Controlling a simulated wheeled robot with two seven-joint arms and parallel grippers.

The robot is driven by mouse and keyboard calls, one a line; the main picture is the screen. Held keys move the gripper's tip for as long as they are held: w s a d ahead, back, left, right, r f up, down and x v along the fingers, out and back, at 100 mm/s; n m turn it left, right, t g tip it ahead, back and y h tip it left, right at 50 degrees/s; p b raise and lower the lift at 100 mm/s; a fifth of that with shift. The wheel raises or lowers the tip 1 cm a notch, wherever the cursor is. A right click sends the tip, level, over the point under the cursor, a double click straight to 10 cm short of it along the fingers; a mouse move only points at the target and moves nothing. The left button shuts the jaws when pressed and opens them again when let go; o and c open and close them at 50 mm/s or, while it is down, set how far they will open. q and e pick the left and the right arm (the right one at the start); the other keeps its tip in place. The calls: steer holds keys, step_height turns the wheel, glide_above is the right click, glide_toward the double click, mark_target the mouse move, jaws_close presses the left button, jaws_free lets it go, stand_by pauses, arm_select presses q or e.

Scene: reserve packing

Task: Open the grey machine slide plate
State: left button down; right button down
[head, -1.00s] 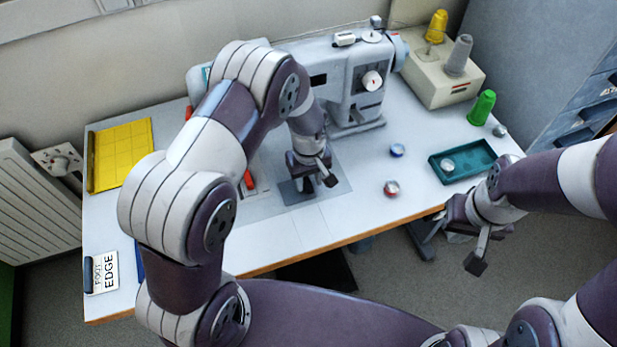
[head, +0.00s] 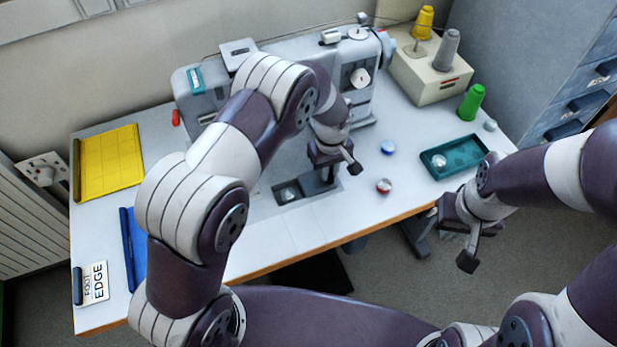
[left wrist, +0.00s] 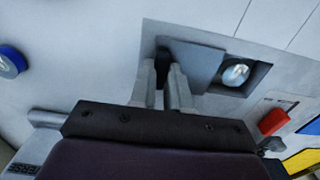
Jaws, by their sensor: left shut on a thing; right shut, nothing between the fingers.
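The grey slide plate (head: 318,184) lies in the sewing machine's bed on the table. It also shows in the left wrist view (left wrist: 197,62). A dark opening (head: 281,199) shows to the left of the plate, with a pale round bobbin (head: 288,193) inside. The bobbin shows clearly in the left wrist view (left wrist: 236,74). My left gripper (head: 328,174) is shut at the plate, its fingers (left wrist: 170,84) pinching something at the plate's edge that they mostly hide. My right gripper (head: 466,258) is shut and empty, in front of the table's edge.
The grey sewing machine (head: 358,100) stands behind my left arm. A blue bobbin (head: 388,148) and a red one (head: 384,186) lie to the right. A green tray (head: 465,172), a green spool (head: 471,102) and a thread stand (head: 430,80) are farther right. A yellow mat (head: 108,160) lies left.

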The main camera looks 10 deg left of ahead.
arm_select(q)
steer(key=shift+w+d, duration=0.35)
steer(key=shift+d, duration=0.2)
steer(key=c, duration=1.1)
jaws_free()
step_height(320, 180, up, 13)
steer(key=shift+f, duration=0.1)
